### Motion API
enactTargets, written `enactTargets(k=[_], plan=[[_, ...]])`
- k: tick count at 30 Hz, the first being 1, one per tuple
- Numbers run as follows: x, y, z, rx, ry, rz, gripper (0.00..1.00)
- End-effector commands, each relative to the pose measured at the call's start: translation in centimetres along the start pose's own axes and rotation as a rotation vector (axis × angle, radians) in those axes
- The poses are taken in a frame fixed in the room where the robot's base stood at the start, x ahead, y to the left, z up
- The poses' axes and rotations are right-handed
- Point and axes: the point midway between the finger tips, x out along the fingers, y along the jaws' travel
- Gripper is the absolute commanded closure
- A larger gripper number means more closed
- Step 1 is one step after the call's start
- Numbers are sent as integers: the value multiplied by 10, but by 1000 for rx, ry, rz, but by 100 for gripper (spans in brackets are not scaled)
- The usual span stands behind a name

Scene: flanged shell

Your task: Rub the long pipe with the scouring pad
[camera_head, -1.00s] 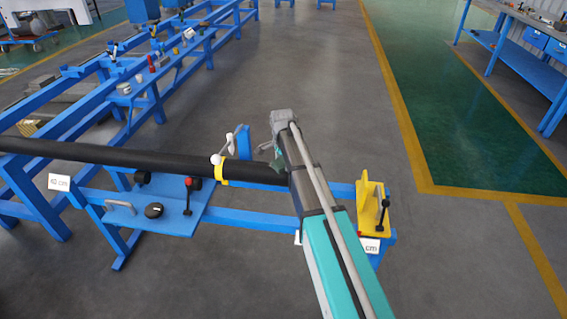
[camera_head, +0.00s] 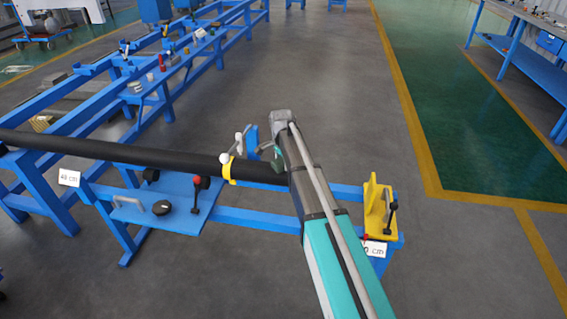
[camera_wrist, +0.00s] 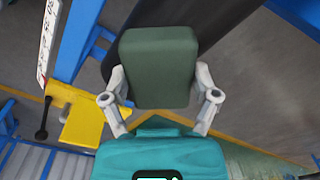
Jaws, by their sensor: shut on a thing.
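The long pipe (camera_head: 110,150) is a black tube lying across the blue rack, running from the left edge to my arm, which hides its right end. It also shows behind the pad in the wrist view (camera_wrist: 228,35). My gripper (camera_head: 268,150) is at the right part of the pipe, just right of a yellow clamp. In the wrist view my gripper (camera_wrist: 160,78) is shut on the dark green scouring pad (camera_wrist: 160,60), with a finger on each side. The pad overlaps the pipe in that view; I cannot tell whether they touch.
The yellow clamp (camera_head: 231,170) with a white-knobbed lever stands close left of my gripper. A yellow bracket (camera_head: 376,205) is on the rack's right end. A blue plate (camera_head: 165,212) carries a red-knobbed lever (camera_head: 197,190). The floor right of the rack is clear.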

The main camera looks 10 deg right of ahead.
Motion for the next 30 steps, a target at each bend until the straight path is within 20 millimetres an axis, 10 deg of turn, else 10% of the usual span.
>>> enactTargets(k=[30], plan=[[-2,-22,25,0,-1,-1,61]])
